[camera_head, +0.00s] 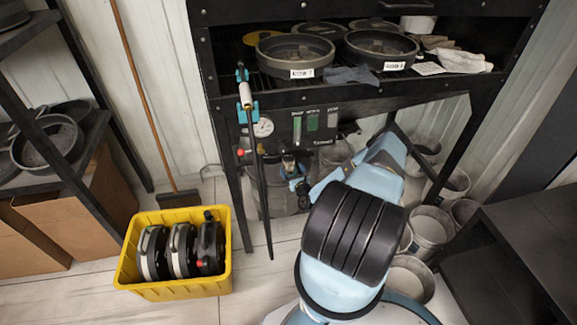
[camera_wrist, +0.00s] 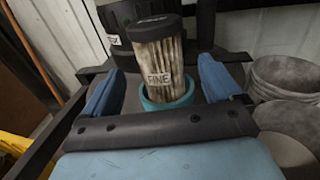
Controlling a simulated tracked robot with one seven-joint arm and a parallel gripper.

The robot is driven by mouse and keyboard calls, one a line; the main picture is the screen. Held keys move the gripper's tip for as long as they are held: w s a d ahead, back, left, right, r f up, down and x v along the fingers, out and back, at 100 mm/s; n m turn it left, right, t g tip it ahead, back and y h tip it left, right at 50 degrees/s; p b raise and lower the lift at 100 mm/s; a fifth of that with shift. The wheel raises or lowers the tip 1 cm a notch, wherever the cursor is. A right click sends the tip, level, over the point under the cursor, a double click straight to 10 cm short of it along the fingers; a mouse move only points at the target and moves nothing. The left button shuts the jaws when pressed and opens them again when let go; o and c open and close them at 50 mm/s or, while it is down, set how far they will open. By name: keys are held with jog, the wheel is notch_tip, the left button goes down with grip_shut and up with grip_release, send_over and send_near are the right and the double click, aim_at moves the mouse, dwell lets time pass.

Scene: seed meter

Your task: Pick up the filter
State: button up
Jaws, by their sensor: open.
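The filter (camera_wrist: 155,50) is a pale pleated cartridge with a dark cap and a label reading FINE. In the wrist view it stands slightly tilted in a teal ring (camera_wrist: 168,101). My gripper (camera_wrist: 163,80) is open, with one blue finger to the left of the filter and one to the right. Gaps show on both sides, and neither finger appears to touch it. In the head view, my arm hides much of the area under the bench, and I cannot clearly make out the fingers there.
A dark canister (camera_wrist: 119,28) stands close behind the filter. Above, the black bench (camera_head: 330,98) holds round pans. A yellow crate (camera_head: 178,291) with black-and-silver discs sits on the floor at left. Grey buckets (camera_head: 432,226) crowd the right. A dark cabinet (camera_head: 520,235) stands at far right.

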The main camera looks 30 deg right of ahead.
aim_at(289, 157)
jog(key=shift+w+d, duration=0.2)
jog(key=shift+w, duration=1.2)
jog(key=shift+w+d, duration=0.15)
jog(key=shift+w, duration=1.25)
jog(key=c, duration=1.1)
jog(key=shift+r, duration=0.2)
jog(key=shift+r, duration=0.3)
notch_tip(289, 157, up, 3)
jog(key=shift+f, duration=0.2)
jog(key=s+r, duration=0.4)
jog(key=shift+s+a+r, duration=0.1)
jog(key=shift+a+r, duration=0.05)
jog(key=shift+r, duration=0.2)
jog(key=s+a+r, duration=0.1)
jog(key=s+r, duration=0.4)
jog(key=s, duration=0.4)
jog(key=shift+s, duration=0.4)
